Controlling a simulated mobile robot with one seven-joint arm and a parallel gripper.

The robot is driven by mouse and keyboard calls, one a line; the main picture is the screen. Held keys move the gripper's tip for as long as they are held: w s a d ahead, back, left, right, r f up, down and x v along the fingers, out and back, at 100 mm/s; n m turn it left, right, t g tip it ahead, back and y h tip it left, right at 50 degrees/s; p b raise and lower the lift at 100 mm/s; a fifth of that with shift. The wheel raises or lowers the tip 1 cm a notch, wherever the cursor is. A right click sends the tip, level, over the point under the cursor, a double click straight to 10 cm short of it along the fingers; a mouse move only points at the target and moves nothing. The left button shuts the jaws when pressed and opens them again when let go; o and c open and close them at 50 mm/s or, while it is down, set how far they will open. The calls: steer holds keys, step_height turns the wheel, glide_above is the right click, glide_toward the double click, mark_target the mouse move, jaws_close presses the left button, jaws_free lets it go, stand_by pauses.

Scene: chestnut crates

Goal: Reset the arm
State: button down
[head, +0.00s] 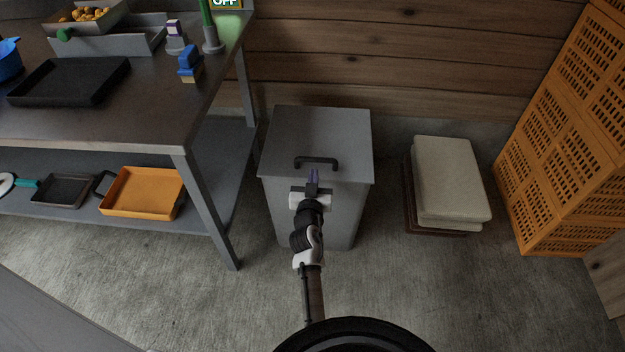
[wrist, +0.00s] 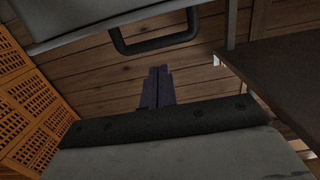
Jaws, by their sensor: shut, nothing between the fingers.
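My gripper (head: 313,176) is extended in front of a grey lidded bin, with its purple fingers together and nothing between them. In the head view the fingertips lie just below the bin's dark handle (head: 316,162); I cannot tell whether they touch the bin. In the wrist view my gripper (wrist: 158,72) points at the plank wall, and the handle (wrist: 155,38) shows above it, apart from the fingers in the picture. The grey bin (head: 318,130) stands upright on the floor with its lid down.
A metal table (head: 150,120) with a black tray (head: 70,80) stands left; its lower shelf holds an orange tray (head: 145,192). Stacked pale slabs (head: 447,180) and orange crates (head: 560,140) stand right. Floor between bin and slabs is clear.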

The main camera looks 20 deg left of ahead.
steer(key=shift+s+d, duration=0.1)
steer(key=shift+s, duration=0.2)
